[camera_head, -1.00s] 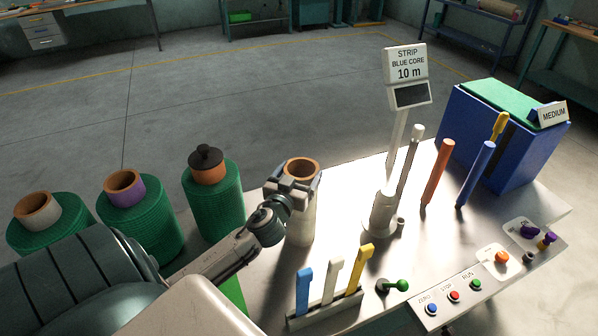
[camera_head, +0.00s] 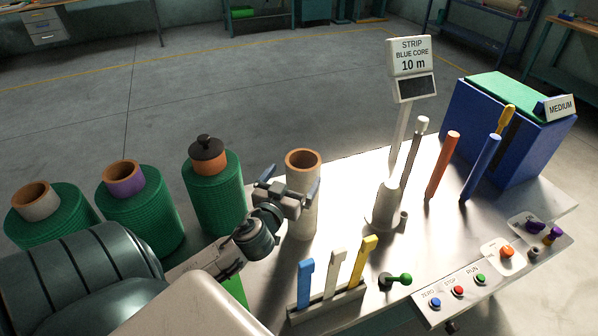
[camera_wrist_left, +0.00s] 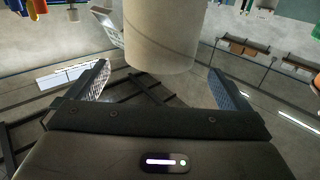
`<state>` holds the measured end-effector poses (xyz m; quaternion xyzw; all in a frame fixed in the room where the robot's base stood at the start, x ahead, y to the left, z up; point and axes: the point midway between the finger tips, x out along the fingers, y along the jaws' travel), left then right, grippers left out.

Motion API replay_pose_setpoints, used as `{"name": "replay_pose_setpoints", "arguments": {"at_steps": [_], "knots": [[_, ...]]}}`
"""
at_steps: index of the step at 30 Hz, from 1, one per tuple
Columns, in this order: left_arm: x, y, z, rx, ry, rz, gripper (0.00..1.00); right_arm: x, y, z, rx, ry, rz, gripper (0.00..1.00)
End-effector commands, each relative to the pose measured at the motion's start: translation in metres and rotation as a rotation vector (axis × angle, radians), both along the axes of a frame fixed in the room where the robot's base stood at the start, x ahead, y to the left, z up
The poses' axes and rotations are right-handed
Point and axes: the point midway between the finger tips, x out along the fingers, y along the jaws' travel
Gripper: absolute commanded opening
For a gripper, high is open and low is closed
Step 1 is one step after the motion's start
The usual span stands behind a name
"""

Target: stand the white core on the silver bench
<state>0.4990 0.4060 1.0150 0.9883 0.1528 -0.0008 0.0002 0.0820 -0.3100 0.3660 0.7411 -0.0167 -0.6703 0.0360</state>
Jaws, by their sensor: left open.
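The white core (camera_head: 303,212), a pale tube with a brown rim, is upright on the silver bench (camera_head: 345,205), left of the sign post. Its lower end appears to rest on the bench top. My left gripper (camera_head: 291,188) is open beside the core's near left side, with its fingers pointing toward it. In the left wrist view the core (camera_wrist_left: 162,35) shows between the spread fingertips and appears apart from both. The gripper hides a small part of the core in the head view. My right gripper is not in view.
Green netting rolls with white (camera_head: 37,201), purple (camera_head: 124,180) and orange (camera_head: 208,160) cores stand at left. A rack of coloured levers (camera_head: 328,302) is in front. The sign post (camera_head: 386,205), orange and blue rods (camera_head: 441,165) and blue box (camera_head: 490,140) are at right.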

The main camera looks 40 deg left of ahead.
Motion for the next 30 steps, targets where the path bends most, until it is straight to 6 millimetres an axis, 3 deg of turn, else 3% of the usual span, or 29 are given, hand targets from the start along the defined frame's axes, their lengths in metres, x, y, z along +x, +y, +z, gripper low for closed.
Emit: {"name": "replay_pose_setpoints", "arguments": {"at_steps": [6,12,24,30], "knots": [[-0.039,-0.012,-0.003,0.001,0.001,-0.001,1.00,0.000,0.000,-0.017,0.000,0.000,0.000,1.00],[-0.056,-0.018,-0.001,0.000,0.000,0.000,1.00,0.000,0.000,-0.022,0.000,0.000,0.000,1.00],[-0.059,-0.019,0.002,0.000,-0.001,0.000,1.00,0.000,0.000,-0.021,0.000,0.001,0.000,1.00],[-0.059,-0.018,0.021,0.000,-0.001,0.000,1.00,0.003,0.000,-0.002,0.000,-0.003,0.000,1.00]]}}
